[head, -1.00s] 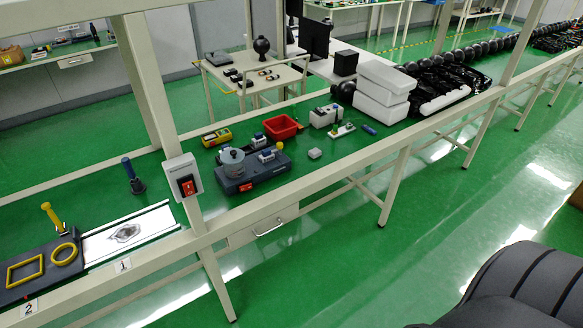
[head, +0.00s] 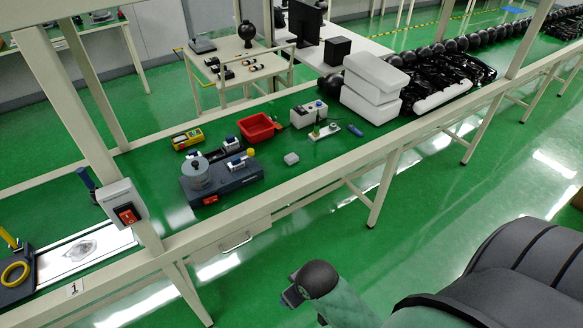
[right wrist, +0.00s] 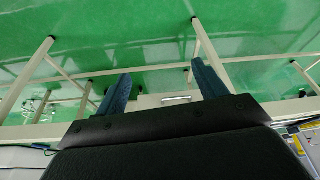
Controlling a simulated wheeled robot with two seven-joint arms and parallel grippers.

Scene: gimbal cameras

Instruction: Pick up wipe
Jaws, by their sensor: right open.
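A crumpled grey-white piece (head: 82,250), which may be the wipe, lies on a white plate (head: 108,252) at the left of the bench in the head view. I cannot be sure that it is the wipe. My right gripper (right wrist: 161,72) shows in the right wrist view, its two blue-grey fingers apart with nothing between them. It is well away from the bench-top objects, with green floor and bench legs beyond it.
A grey device (head: 222,178), a red bin (head: 260,127), a yellow meter (head: 187,139) and white foam blocks (head: 372,88) stand on the green bench. Green floor (head: 430,205) is open in front.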

